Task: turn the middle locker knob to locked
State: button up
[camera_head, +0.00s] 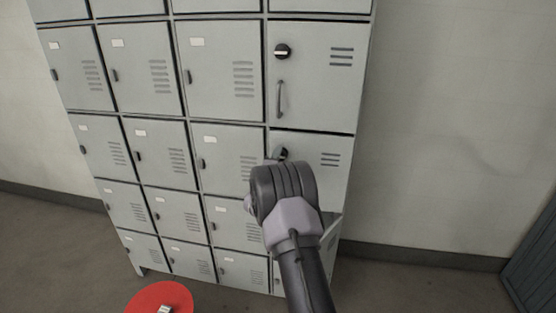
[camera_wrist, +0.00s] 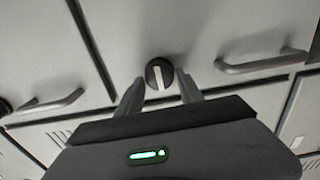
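The middle locker's knob (camera_wrist: 159,74) is a round black dial with a white bar. In the wrist view its bar runs nearly up and down the picture, across the line from the knob to its handle (camera_wrist: 262,62). My gripper (camera_wrist: 160,78) is open, with one finger on each side of the knob and a small gap visible at each side. Whether the fingertips reach past the knob's face is unclear.
The upper locker (camera_head: 310,85) in the same column has its own knob (camera_head: 282,51) and a bar handle (camera_head: 280,98). Plain lockers (camera_head: 160,70) fill the left. A red round object (camera_head: 160,298) stands low in front. Open floor lies at the right.

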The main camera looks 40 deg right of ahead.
jog(key=shift+o, duration=1.1)
jog(key=p+v, duration=0.1)
jog(key=v, duration=1.6)
jog(key=shift+a, duration=0.25)
jog(key=shift+s, duration=0.1)
